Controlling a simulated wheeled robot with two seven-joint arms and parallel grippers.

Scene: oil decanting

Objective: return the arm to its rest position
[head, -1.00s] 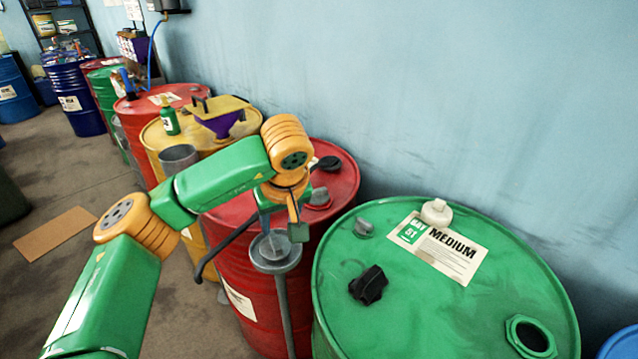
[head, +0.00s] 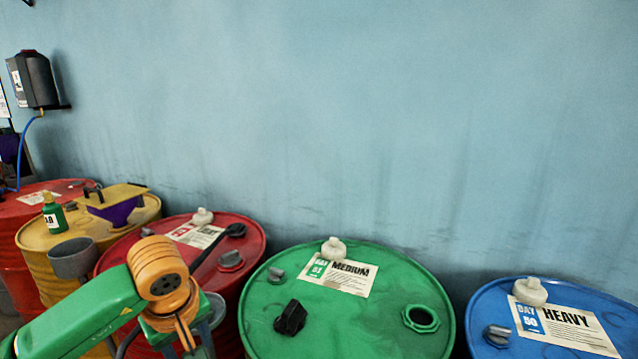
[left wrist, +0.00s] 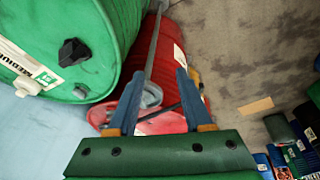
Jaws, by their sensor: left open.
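My left gripper (head: 186,338) is low at the left of the head view, beside the red drum (head: 255,245), with its tips partly cut off by the bottom edge. In the left wrist view its two blue fingers (left wrist: 159,76) stand wide apart with nothing gripped between them. A grey round cup on a pole (left wrist: 151,95) shows beyond the fingers, apart from them as far as I can tell. My right gripper is not in view.
A green drum (head: 350,325) with a black cap (head: 291,317) and open bung stands right of the arm. A blue drum (head: 545,345) is farther right. A long dark tool (head: 215,248) lies on the red drum. A yellow drum (head: 35,258) carries a green bottle (head: 54,213).

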